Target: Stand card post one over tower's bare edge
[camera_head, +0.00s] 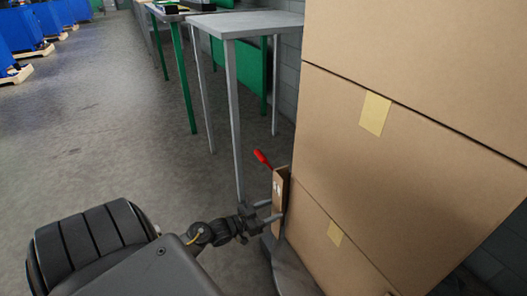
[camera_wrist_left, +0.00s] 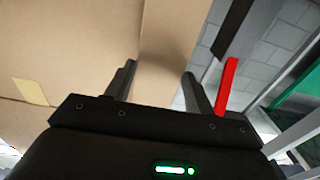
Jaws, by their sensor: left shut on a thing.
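The tower (camera_head: 395,135) is a stack of large brown cardboard boxes with pale yellow labels, filling the right of the head view. It also fills the left of the left wrist view (camera_wrist_left: 60,50). A short brown card post (camera_head: 280,190) stands roughly upright beside the tower's near left edge, low down. I cannot tell whether it touches the boxes. My left gripper (camera_head: 274,212) is shut on the post. In the left wrist view the post (camera_wrist_left: 168,62) lies between the two fingers. My right gripper is not in view.
A red handle (camera_head: 262,158) sticks up just behind the post and shows beside a finger in the left wrist view (camera_wrist_left: 227,88). A grey table (camera_head: 245,22) on thin legs stands behind. Grey floor (camera_head: 110,130) lies open to the left. Blue items on pallets are far left.

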